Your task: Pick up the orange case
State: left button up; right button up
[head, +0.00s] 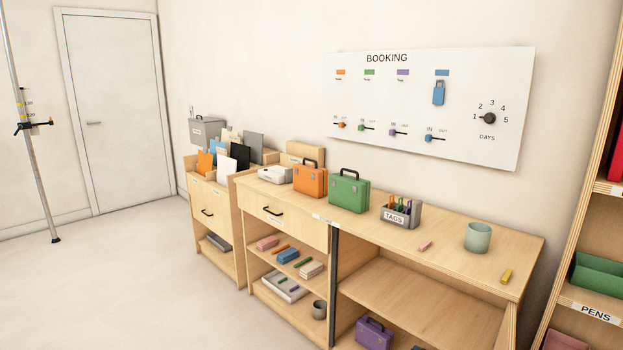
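The orange case (310,181) stands upright on the wooden counter (448,225), with a dark handle on top and two light clasps on its front. It is left of a green case (349,192) and right of a white device (275,174). The green case sits close beside it. Neither of my grippers is in the head view.
A tag holder (401,214), a cup (478,238) and small pink and yellow items are on the counter's right part. A purple case (373,333) is on the lower shelf. A booking board (428,108) hangs above. The floor (130,285) at left is clear.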

aim_at(310, 180)
jog(key=i+j+z, duration=0.15)
jog(key=i+j, duration=0.25)
jog(key=i+j+z, duration=0.15)
jog(key=i+j, duration=0.2)
jog(key=j, duration=0.15)
jog(key=i+j+z, duration=0.15)
jog(key=i+j, duration=0.2)
jog(key=j, duration=0.2)
